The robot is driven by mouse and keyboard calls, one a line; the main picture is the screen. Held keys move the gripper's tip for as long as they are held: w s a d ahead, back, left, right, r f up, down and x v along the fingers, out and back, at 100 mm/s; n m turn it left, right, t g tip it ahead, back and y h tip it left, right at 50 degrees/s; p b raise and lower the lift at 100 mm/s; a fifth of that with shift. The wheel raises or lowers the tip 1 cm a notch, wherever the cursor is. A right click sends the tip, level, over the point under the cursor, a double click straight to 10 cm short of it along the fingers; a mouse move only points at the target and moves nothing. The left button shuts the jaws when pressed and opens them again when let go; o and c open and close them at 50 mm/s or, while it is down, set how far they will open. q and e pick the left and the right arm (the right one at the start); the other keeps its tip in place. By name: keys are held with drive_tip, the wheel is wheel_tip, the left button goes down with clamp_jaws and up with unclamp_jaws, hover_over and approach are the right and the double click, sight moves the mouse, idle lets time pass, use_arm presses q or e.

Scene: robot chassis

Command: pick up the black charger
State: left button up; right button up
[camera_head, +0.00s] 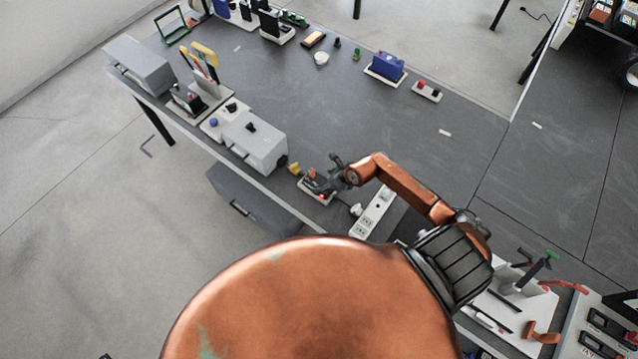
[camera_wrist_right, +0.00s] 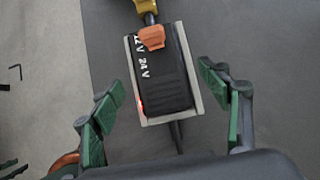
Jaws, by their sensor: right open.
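The black charger (camera_wrist_right: 163,80) has white "12 V 24 V" lettering and an orange-red piece at its far end, and sits on a light grey base (camera_wrist_right: 194,68). In the head view the charger (camera_head: 318,181) is small, near the table's edge, beside the grey box. My right gripper (camera_head: 337,176) is at the charger, partly covering it. In the right wrist view my right gripper (camera_wrist_right: 160,92) is open, with green-padded fingers on either side of the charger and gaps between. My left gripper is not in view.
A grey box (camera_head: 255,142) stands left of the charger, with a yellow connector (camera_head: 294,168) between. A white power strip (camera_head: 374,211) lies just right. Several tools and devices line the table's left and far sides. The table's middle (camera_head: 330,105) is mostly clear.

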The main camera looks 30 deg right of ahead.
sight(320, 182)
drive_tip(key=shift+x, duration=1.85)
drive_tip(key=shift+s, duration=0.1)
drive_tip(key=shift+c, duration=0.5)
drive_tip(key=c, duration=1.6)
